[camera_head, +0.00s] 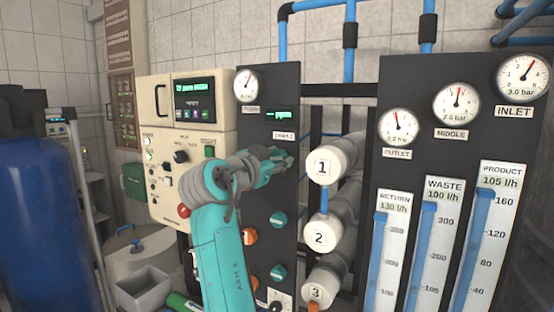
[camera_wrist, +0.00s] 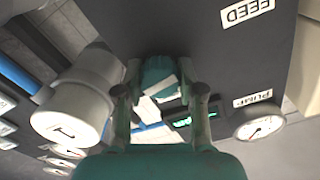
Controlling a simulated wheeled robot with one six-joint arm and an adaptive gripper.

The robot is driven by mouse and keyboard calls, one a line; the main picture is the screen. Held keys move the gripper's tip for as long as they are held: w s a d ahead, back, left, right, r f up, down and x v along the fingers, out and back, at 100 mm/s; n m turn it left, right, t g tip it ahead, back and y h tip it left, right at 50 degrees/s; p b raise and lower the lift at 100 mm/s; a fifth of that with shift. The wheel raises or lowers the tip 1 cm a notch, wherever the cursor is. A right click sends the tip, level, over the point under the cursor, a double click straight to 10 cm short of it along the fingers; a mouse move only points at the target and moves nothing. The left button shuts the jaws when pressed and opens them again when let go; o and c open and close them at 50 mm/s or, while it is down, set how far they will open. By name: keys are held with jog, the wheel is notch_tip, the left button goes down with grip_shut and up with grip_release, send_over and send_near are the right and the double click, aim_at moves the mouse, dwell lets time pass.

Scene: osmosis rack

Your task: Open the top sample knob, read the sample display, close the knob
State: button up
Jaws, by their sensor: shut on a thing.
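The top sample knob is teal with a white bar across its face; in the wrist view this knob (camera_wrist: 158,78) sits between my two fingers, the bar slightly tilted. My gripper (camera_head: 283,158) is shut on it at the dark panel (camera_head: 258,150); it also shows in the wrist view (camera_wrist: 160,92). In the head view my gripper hides the knob. The sample display (camera_head: 280,115) sits above the gripper with green characters, too small to read surely. In the upside-down wrist view this display (camera_wrist: 182,122) is partly covered by a finger.
Below are more teal knobs (camera_head: 278,219) and orange knobs (camera_head: 250,236). White numbered cylinders (camera_head: 323,167) stand close to the right of my gripper. A cream control box (camera_head: 160,150) is to the left. A gauge panel (camera_head: 430,130) stands further right.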

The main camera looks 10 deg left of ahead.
jog(key=n, duration=1.2)
jog(key=shift+n, duration=1.9)
jog(key=o, duration=1.1)
jog(key=shift+o, duration=0.2)
jog(key=shift+s, duration=0.1)
jog(key=v, duration=1.1)
jog(key=shift+s, duration=0.4)
